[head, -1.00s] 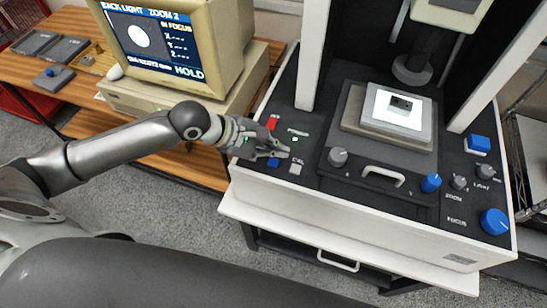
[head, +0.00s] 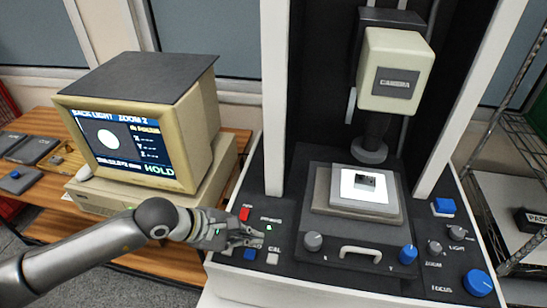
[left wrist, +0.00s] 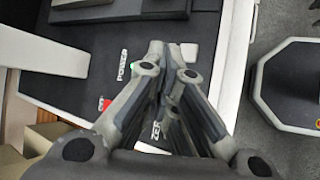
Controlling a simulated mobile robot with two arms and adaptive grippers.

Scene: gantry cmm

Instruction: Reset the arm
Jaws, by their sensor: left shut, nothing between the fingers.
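My left gripper (head: 258,238) is shut and empty, over the left part of the machine's black control panel (head: 285,215). In the head view its fingertips are beside the CAL label, near a white button (head: 273,259) and a blue button (head: 250,254). A red switch (head: 245,213) stands behind it. In the left wrist view the closed fingers (left wrist: 168,60) point over the panel, near the POWER and ZERO labels; part of the red switch (left wrist: 103,104) shows. I cannot tell whether the fingertips touch the panel. My right gripper is in neither view.
A monitor (head: 140,130) reading HOLD stands on the wooden desk to the left. The lit stage (head: 364,187) carries a small dark part under the camera head (head: 395,70). Blue knobs (head: 478,283) are at the right. A wire shelf (head: 510,130) stands far right.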

